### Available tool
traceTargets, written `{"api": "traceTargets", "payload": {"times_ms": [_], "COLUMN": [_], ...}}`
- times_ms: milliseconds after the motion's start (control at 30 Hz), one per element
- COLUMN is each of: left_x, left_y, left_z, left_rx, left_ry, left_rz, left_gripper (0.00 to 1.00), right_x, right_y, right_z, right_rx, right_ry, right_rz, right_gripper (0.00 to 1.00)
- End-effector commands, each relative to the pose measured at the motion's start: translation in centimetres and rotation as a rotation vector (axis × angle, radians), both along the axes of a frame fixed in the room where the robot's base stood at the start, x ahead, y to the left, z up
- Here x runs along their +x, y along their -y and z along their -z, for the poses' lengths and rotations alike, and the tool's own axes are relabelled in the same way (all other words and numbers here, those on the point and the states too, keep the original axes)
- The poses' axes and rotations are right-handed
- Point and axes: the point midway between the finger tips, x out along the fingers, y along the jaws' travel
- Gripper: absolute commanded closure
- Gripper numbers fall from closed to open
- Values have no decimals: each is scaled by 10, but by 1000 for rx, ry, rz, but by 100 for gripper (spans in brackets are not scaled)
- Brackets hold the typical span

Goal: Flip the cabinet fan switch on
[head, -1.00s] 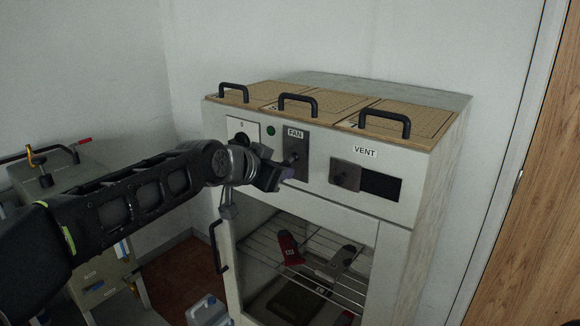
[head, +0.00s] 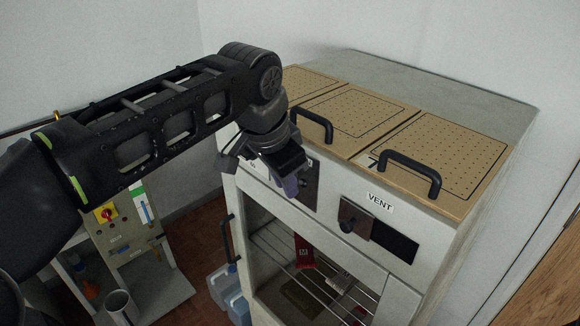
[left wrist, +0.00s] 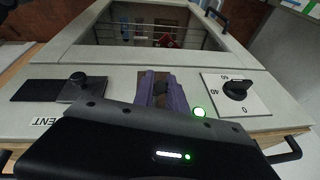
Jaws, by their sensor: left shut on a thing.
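The fan switch plate (head: 310,182) is on the cabinet's front panel, mostly behind my left gripper (head: 291,186) in the head view. In the left wrist view, my purple fingers (left wrist: 162,92) straddle the dark switch lever (left wrist: 161,87) in front of the brown plate and are shut on it. The FAN label is hidden by the gripper. My right gripper is not in view.
The vent slider (head: 352,216) with its knob sits right of the switch. A dial (left wrist: 236,90) is on the other side. Black handles (head: 412,170) stand on the perforated lids above. The lower cabinet opening shows a wire rack (head: 279,250).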

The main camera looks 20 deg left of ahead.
Motion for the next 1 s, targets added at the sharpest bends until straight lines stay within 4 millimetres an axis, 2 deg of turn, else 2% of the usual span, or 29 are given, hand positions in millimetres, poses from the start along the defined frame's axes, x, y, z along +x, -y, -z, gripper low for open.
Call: {"api": "traceTargets", "payload": {"times_ms": [467, 500, 733, 1000], "left_x": [-2, -2, -2, -2], "left_y": [1, 1, 1, 0], "left_z": [0, 0, 0, -1], "left_rx": [7, 7, 7, 7], "left_ry": [-19, -19, -19, -19], "left_rz": [1, 1, 1, 1], "left_gripper": [100, 82, 63, 62], "right_x": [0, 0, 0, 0], "right_y": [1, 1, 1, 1], "right_z": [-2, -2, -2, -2], "right_rx": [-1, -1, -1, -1], "right_ry": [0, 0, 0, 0], "right_rz": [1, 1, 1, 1], "right_gripper": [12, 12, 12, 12]}}
